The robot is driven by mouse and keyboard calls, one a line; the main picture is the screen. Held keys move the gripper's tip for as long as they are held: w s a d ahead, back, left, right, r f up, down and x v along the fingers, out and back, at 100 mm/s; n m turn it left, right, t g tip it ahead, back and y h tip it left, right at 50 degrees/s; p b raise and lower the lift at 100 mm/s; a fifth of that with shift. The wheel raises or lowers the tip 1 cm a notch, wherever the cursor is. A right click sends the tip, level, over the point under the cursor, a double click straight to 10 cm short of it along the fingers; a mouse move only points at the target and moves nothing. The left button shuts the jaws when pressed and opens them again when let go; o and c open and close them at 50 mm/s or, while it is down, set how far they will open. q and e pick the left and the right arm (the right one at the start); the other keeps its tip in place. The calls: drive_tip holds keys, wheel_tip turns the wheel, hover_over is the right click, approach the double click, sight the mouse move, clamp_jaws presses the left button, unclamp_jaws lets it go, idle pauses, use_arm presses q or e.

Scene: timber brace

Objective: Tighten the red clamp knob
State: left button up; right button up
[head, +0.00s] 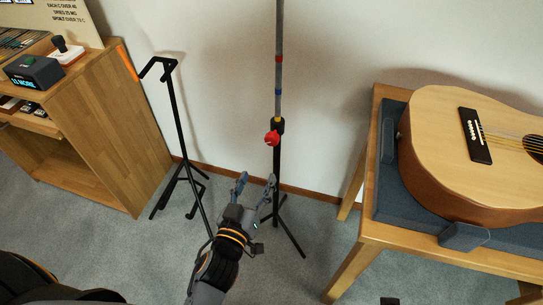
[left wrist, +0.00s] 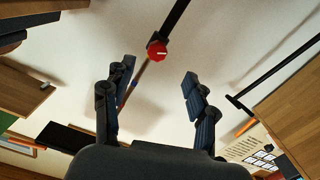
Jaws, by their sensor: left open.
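The red clamp knob (head: 272,138) sits on the side of a thin upright pole (head: 278,95), where the grey upper tube meets the black lower tube. In the left wrist view the red knob (left wrist: 157,50) shows a pale line on its face and lies beyond and between the fingertips. My left gripper (head: 255,182) is open and empty, below and a little left of the knob in the head view, apart from it. Its two blue-grey fingers also show spread in the left wrist view (left wrist: 158,80). My right gripper is not in view.
A black stand (head: 176,120) stands left of the pole. A guitar (head: 440,150) lies on a padded wooden table (head: 365,262) at the right. A wooden cabinet (head: 110,130) is at the left. The wall is close behind the pole.

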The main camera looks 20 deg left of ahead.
sight(270, 141)
use_arm(q)
drive_tip(key=w, duration=0.4)
drive_tip(key=w+r, duration=0.1)
drive_tip(key=w, duration=0.7)
drive_tip(key=shift+w+r, duration=0.2)
drive_tip(key=shift+w, duration=0.7)
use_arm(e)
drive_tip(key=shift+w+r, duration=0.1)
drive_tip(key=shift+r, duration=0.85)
use_arm(q)
drive_tip(key=shift+c, duration=0.4)
drive_tip(key=c, duration=1.1)
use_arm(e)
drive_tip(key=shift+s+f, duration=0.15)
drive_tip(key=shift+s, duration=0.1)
